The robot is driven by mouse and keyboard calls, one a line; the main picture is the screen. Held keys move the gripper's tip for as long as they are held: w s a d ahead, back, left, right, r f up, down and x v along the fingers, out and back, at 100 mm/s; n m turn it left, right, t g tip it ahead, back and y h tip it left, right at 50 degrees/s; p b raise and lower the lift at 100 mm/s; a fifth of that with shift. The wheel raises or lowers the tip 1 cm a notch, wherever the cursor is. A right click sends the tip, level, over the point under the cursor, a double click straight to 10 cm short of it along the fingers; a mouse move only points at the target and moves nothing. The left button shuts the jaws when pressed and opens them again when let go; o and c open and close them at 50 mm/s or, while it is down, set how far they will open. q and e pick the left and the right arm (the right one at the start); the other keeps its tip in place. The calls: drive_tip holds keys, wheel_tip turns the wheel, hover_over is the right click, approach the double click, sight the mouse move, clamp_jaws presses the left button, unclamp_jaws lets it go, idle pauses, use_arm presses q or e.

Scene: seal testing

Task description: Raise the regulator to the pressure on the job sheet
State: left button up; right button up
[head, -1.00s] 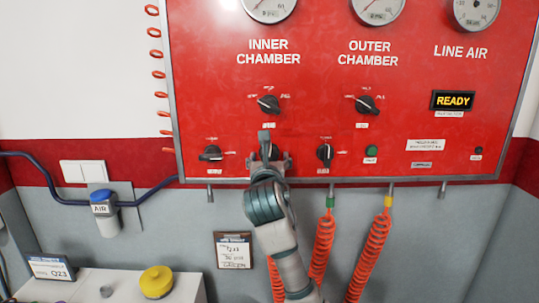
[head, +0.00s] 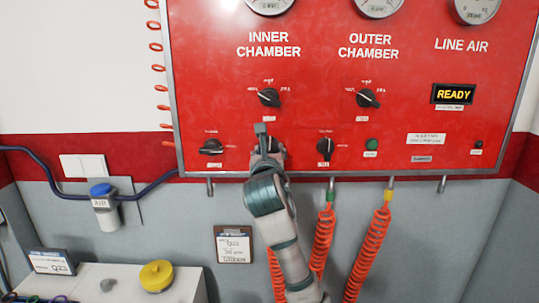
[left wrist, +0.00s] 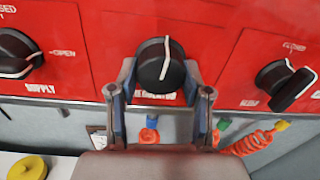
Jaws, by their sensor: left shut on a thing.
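My left gripper (head: 268,148) is at the middle knob of the panel's bottom row. In the left wrist view its two fingers (left wrist: 160,100) are on either side of this black round knob (left wrist: 162,66), shut on it. The knob's white pointer line stands nearly upright. Its label below is partly hidden by the fingers, so I cannot read it. The line air gauge (head: 475,10) is cut off at the top and its reading is not legible. A clipboard sheet (head: 234,245) hangs below the panel, its writing too blurred to read fully. My right gripper is not in view.
The supply knob (left wrist: 18,55) is left of the held knob and another knob (left wrist: 284,82) is right of it. Orange coiled hoses (head: 370,245) hang below the red panel (head: 420,80). A yellow cap (head: 156,275) sits on the white bench (head: 190,285).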

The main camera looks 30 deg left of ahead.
use_arm(q)
drive_tip(key=o, duration=1.2)
drive_tip(key=shift+c, duration=0.2)
drive_tip(key=shift+w, duration=0.2)
drive_tip(key=v, duration=1.2)
